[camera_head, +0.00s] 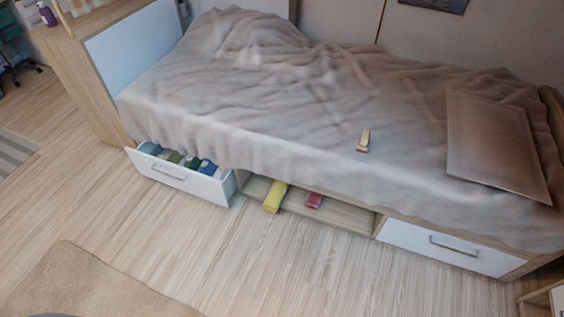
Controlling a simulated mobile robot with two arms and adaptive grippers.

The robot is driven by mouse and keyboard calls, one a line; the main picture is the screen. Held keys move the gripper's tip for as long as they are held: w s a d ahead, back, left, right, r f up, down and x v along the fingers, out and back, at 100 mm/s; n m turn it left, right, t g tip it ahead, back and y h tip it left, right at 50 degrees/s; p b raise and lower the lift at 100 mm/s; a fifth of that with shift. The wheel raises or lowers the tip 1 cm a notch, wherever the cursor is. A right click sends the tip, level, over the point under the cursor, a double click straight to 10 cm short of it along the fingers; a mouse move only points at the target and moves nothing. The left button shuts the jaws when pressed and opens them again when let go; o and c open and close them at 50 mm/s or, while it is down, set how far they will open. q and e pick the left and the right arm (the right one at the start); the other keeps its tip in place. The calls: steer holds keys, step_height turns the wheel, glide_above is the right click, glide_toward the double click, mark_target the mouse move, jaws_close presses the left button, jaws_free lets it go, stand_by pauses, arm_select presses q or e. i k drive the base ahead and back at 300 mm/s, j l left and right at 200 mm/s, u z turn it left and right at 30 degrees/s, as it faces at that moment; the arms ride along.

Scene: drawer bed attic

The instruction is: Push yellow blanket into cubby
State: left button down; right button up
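The yellow blanket (274,198) is a small rolled bundle at the front of the open cubby (342,214) under the bed. Its near end reaches the cubby's front edge and seems to stick out a little over it. A red folded item (314,201) lies in the same cubby to the right of the blanket, apart from it. Neither of my grippers shows in the head view.
An open drawer (180,183) with several rolled items juts out left of the cubby. A closed white drawer (446,248) is to the right. The bed (240,110) holds a small brush-like object (364,140) and a pillow (495,145). The floor in front is clear, with a beige rug (90,285).

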mark_target(273, 202)
steer(key=u, duration=0.5)
steer(key=i+u, duration=0.1)
steer(key=u, duration=0.85)
steer(key=i+u, duration=0.1)
steer(key=u, duration=0.4)
steer(key=l+u, duration=0.1)
steer(key=u, duration=0.4)
steer(key=i+l+u, duration=0.1)
steer(key=l+u, duration=0.45)
steer(key=l+z, duration=0.15)
steer(key=z, duration=0.2)
steer(key=i+l+z, duration=0.1)
steer(key=z, duration=0.25)
steer(key=i+l+z, duration=0.1)
steer(key=z, duration=0.25)
